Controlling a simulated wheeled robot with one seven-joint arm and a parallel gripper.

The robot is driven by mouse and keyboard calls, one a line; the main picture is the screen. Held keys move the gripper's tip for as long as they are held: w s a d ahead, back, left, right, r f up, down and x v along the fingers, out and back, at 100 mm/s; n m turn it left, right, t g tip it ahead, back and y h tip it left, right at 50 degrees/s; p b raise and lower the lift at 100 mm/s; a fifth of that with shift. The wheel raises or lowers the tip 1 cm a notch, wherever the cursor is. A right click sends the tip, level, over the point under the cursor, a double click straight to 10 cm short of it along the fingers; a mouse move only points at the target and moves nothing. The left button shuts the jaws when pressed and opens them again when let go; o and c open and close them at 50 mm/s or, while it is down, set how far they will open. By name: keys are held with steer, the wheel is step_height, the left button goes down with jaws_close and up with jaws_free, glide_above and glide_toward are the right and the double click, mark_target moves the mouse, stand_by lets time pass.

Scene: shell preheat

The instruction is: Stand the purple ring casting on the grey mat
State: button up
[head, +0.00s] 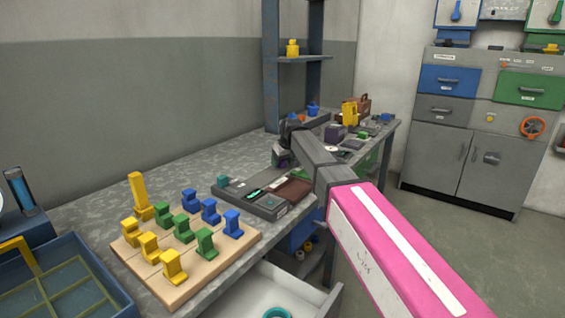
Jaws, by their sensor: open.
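My arm reaches from the lower right over the workbench. My gripper (283,154) is at its far end, low over the bench, small and partly hidden by its own wrist. It is open. A small purple patch shows at the gripper, too small to tell whether it is the ring casting or whether the jaws touch it. A dark purple block-like thing (335,133) stands farther back, beyond the arm; I cannot make out a ring shape. I cannot pick out the grey mat for certain on the grey bench.
A grey panel (268,211) and a brown pad (291,191) lie nearer than my gripper. A wooden board (205,268) holds several yellow, green and blue pieces. A blue crate (112,292) is at left, an open white drawer (250,290) below. Clutter fills the far bench end.

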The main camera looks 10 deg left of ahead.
steer(key=v, duration=1.2)
